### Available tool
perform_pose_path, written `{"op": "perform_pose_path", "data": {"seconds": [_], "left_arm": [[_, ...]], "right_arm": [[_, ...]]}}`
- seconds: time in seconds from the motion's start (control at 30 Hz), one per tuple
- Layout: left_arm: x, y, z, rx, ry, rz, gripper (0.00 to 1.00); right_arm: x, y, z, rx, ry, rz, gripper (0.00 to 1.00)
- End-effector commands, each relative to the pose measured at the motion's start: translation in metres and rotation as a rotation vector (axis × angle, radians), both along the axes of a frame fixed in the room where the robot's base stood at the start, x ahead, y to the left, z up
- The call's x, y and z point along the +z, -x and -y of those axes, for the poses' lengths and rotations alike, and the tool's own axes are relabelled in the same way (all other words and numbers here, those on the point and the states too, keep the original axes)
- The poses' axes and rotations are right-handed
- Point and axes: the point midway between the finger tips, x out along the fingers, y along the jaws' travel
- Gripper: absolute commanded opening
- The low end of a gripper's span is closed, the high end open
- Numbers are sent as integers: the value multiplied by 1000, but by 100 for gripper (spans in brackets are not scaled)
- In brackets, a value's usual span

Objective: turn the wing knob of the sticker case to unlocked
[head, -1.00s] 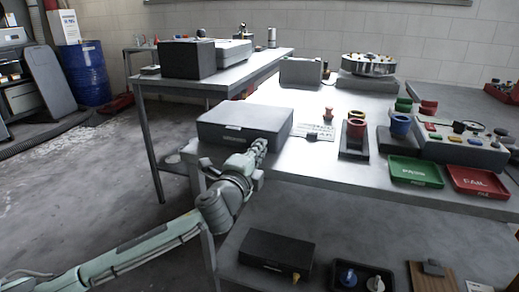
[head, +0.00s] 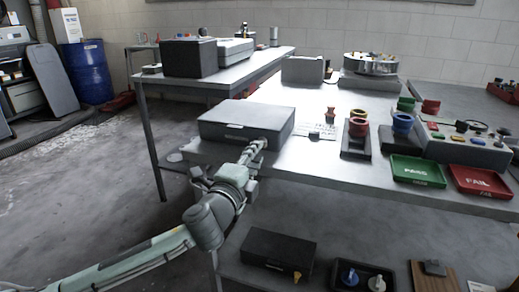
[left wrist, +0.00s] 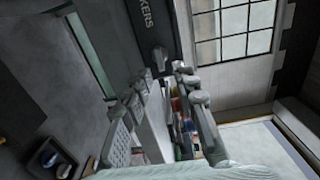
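The sticker case (head: 245,115) is a closed dark grey box at the near left corner of the workbench. In the left wrist view its dark front (left wrist: 150,22) shows the letters "KERS". A small dark knob (left wrist: 160,58) sits beyond the lettering, close to the fingertips; I cannot read its setting. My left gripper (head: 257,147) is in front of the case's right end. In the left wrist view its fingers (left wrist: 162,82) are apart with nothing held between them, and the knob lies just beyond the gap. I cannot tell whether they touch it. My right gripper is not in view.
A black box with a yellow knob (head: 277,250) lies on the lower shelf, beside a tray with blue and white knobs (head: 362,278). A green tray (head: 417,171) and a red tray (head: 481,181) lie right.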

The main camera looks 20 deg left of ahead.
Motion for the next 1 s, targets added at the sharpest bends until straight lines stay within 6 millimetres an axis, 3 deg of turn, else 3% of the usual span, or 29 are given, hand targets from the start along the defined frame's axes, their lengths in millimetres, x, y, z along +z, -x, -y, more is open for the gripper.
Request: {"op": "perform_pose_path", "data": {"seconds": [0.1, 0.3, 0.83, 0.93, 1.0], "left_arm": [[1, 19, 0, -1, 0, 1, 28], [3, 35, -1, -2, 0, 6, 28], [2, 38, -1, 1, 6, 3, 28], [-17, 37, -7, 29, 60, -44, 28], [-47, 39, -16, 75, 141, -117, 28]], "right_arm": [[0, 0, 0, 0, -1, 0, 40], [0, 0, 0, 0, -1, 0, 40], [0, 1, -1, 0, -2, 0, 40], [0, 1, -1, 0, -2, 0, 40], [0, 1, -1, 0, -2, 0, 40]]}}
